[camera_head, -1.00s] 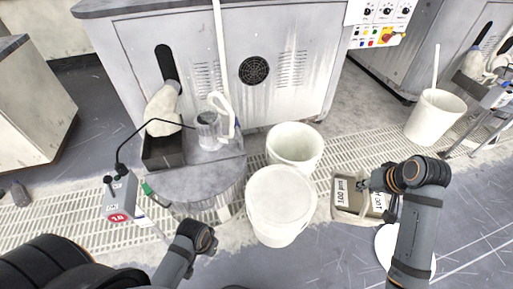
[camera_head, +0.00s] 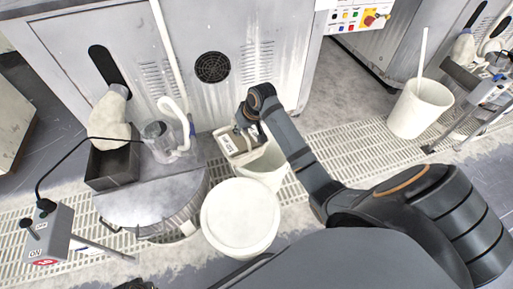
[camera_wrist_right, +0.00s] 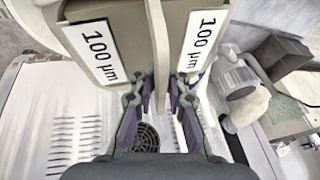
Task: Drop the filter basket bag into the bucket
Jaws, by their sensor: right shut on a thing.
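The filter basket bag (camera_head: 238,143) is a beige, box-like basket with a pale rim. In the right wrist view the bag (camera_wrist_right: 128,22) carries white "100 µm" labels. My right gripper (camera_head: 246,122) is shut on its rim and holds it up at the open white bucket (camera_head: 268,170). The bag overlaps the bucket's left and back rim in the head view. I cannot tell whether any of it is below the rim. The right gripper's fingers (camera_wrist_right: 160,88) close at the bag's edge in the wrist view. My left gripper is not in view.
A closed white bucket (camera_head: 240,215) stands just in front of the open one. A round metal drum (camera_head: 155,200) with a dark tray (camera_head: 112,165) and a clear jug (camera_head: 160,140) is at left. The grey machine (camera_head: 220,45) is behind. Another white bucket (camera_head: 418,108) stands right.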

